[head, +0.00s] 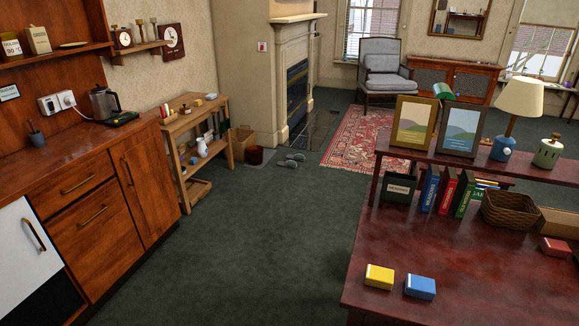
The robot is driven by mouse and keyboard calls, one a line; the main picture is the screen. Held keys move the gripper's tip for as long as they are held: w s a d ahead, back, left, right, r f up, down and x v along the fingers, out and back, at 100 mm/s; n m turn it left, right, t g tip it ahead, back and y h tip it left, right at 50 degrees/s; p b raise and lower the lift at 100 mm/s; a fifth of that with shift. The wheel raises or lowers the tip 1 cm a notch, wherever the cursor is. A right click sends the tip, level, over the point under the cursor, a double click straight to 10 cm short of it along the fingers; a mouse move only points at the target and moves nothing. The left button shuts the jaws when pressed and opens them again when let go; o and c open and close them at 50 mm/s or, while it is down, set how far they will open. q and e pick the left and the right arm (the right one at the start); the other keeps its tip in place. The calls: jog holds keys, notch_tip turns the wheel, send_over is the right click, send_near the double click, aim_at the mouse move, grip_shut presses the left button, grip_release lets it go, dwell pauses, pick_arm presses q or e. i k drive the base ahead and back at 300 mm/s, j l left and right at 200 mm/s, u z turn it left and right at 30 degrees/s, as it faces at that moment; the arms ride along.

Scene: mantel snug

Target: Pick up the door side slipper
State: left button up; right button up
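A pair of grey-green slippers lies on the dark green carpet in the middle distance of the head view, near the fireplace hearth. One slipper (287,164) lies nearer to me and slightly left. The other slipper (296,156) lies just behind it and slightly right. They are small in the picture, and I cannot make out which way their toes point. No door of the room shows, so I cannot tell which slipper is the door side one. Neither of my grippers is in view.
A wooden cabinet counter (95,155) lines the left, with a wooden shelf stand (207,150) beyond it. A dark red table (460,265) fills the right front. A dark red bin (255,155) stands left of the slippers. Open carpet (260,240) lies between me and them.

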aim_at(290, 164)
jog(key=i+j+u, duration=0.4)
jog(key=i+j, duration=0.35)
jog(key=i+j+z, duration=0.1)
jog(key=i, duration=0.3)
jog(key=i+j+z, duration=0.1)
jog(key=i, duration=0.3)
jog(key=i+j+z, duration=0.1)
jog(key=i+j, duration=0.15)
jog(key=i, duration=0.15)
jog(key=i+l+z, duration=0.25)
jog(key=i+z, duration=0.2)
jog(key=i, duration=0.55)
jog(key=i+j+z, duration=0.15)
jog(key=i+z, duration=0.25)
jog(key=i, duration=0.6)
jog(key=i+u, duration=0.1)
jog(key=i, duration=0.6)
jog(key=i+l+u, duration=0.15)
jog(key=i, duration=0.6)
jog(key=i+l+u, duration=0.1)
jog(key=i, duration=0.6)
